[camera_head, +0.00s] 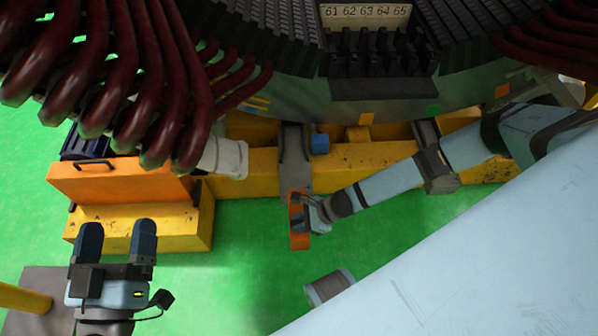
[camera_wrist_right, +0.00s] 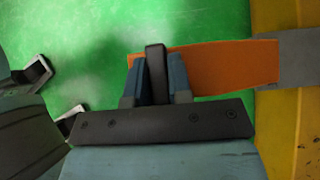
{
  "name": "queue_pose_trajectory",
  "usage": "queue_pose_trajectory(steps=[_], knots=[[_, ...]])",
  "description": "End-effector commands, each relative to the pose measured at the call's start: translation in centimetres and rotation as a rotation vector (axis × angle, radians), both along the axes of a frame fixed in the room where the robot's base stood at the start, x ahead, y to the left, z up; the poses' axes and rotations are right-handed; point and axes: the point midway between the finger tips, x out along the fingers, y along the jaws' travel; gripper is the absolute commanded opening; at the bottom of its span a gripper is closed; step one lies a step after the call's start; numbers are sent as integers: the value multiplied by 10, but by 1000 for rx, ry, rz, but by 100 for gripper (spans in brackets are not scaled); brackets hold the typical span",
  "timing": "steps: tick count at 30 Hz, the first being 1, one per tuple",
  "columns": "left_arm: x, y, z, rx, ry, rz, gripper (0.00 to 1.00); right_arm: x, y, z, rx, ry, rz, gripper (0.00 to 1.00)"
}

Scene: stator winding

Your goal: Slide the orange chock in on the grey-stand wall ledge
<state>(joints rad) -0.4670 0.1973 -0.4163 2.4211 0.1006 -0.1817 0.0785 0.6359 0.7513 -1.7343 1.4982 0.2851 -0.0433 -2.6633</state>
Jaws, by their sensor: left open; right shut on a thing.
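The orange chock (camera_head: 299,238) is held in my right gripper (camera_head: 308,210), just in front of the lower end of a grey stand (camera_head: 295,172) on the yellow base. In the right wrist view, the blue fingers of my right gripper (camera_wrist_right: 155,78) are shut around the chock (camera_wrist_right: 230,68) near its left end. The chock's right end meets or overlaps the edge of the grey stand (camera_wrist_right: 295,55); I cannot tell whether they touch. The wall ledge itself is not clearly seen. My left gripper (camera_head: 117,238) is open and empty at the lower left, away from the chock.
A yellow base beam (camera_head: 245,165) runs under the large stator (camera_head: 385,90). A blue block (camera_head: 320,143) sits right of the stand. An orange box (camera_head: 120,182) on a yellow block stands at the left. Dark red coils (camera_head: 150,90) hang above. Green floor (camera_head: 235,270) is open in front.

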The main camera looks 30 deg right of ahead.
Motion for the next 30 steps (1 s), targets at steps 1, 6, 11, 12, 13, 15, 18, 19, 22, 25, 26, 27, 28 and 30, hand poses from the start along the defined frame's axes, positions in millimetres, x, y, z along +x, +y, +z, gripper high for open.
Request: queue_pose_trajectory(steps=[1,6,11,12,13,15,18,19,22,25,26,27,28,30], knots=[[0,-1,-3,-3,-4,-4,86,7,-2,-2,0,-5,0,0],[0,-3,-11,0,11,-17,86,25,-11,-6,-1,-6,0,0],[1,-4,-24,20,51,-28,86,41,-19,-8,0,-6,0,0],[2,-4,-28,25,62,-32,86,45,-20,-9,0,-7,1,0],[2,-4,-31,29,69,-35,86,48,-22,-10,-1,-6,1,0],[2,-5,-37,39,88,-40,86,55,-25,-11,-1,-6,1,0],[3,-6,-46,53,114,-49,86,66,-30,-12,-1,-7,-1,0],[3,-6,-49,57,121,-52,86,69,-31,-13,-1,-7,1,0],[3,-7,-59,73,149,-61,86,78,-36,-15,-1,-6,1,0],[3,-7,-69,87,177,-71,86,89,-42,-16,-1,-7,0,0],[3,-8,-73,92,185,-74,86,92,-43,-17,-1,-7,-1,0],[2,-8,-77,98,198,-79,86,96,-45,-18,-1,-7,1,0],[2,-8,-80,103,207,-82,86,99,-46,-19,-1,-7,1,0],[2,-9,-88,115,227,-90,86,106,-49,-20,-1,-6,1,0]])
